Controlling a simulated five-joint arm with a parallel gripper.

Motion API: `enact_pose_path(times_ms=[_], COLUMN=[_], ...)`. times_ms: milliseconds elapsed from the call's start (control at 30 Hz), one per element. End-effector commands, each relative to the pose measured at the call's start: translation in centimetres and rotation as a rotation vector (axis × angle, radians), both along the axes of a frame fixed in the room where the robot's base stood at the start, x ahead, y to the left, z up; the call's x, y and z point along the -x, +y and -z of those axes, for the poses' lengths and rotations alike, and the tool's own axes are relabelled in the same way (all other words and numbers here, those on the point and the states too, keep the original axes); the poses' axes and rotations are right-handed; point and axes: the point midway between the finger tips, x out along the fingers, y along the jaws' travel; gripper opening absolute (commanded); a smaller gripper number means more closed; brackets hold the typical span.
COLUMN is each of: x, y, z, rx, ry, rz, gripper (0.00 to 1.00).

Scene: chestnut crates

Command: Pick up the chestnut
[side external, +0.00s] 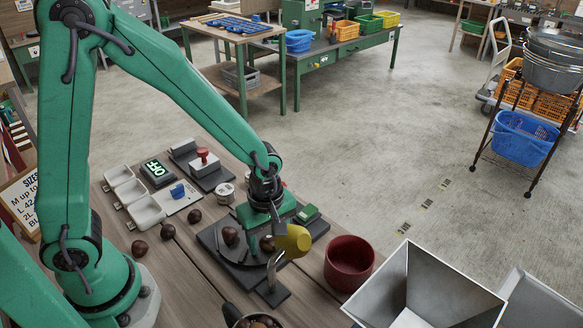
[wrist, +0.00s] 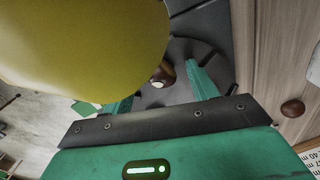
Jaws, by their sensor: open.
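A brown chestnut (wrist: 163,76) with a pale patch shows beyond my gripper in the wrist view, on or over a dark round plate (wrist: 190,50). A yellow rounded thing (wrist: 85,45) partly hides it and one finger. In the side view, one chestnut (side external: 267,243) is close by my gripper (side external: 262,226), and another chestnut (side external: 230,236) lies to its left on the dark plate. My gripper is open and low over the plate. I cannot tell whether a finger touches a chestnut. More chestnuts (side external: 139,249) lie loose on the wooden table.
The yellow head (side external: 294,241) on a bent metal stand (side external: 273,274) is close beside my gripper. A red bowl (side external: 349,263) and a metal hopper (side external: 430,292) stand to the right.

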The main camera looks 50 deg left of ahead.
Motion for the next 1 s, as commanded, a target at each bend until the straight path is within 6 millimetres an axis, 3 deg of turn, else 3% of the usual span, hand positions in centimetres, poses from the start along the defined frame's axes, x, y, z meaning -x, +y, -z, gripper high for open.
enact_pose_path(times_ms=[67,300,733,1000], x=[0.0,0.0,0.0,-0.1], y=[0.0,0.0,0.0,0.0], z=[0.0,0.0,-0.3,-2.4], rx=[0.0,0.0,0.0,0.002], ry=[0.0,0.0,-0.001,-0.004], rz=[0.0,0.0,0.0,0.0], gripper=[0.55,0.11,0.11,0.11])
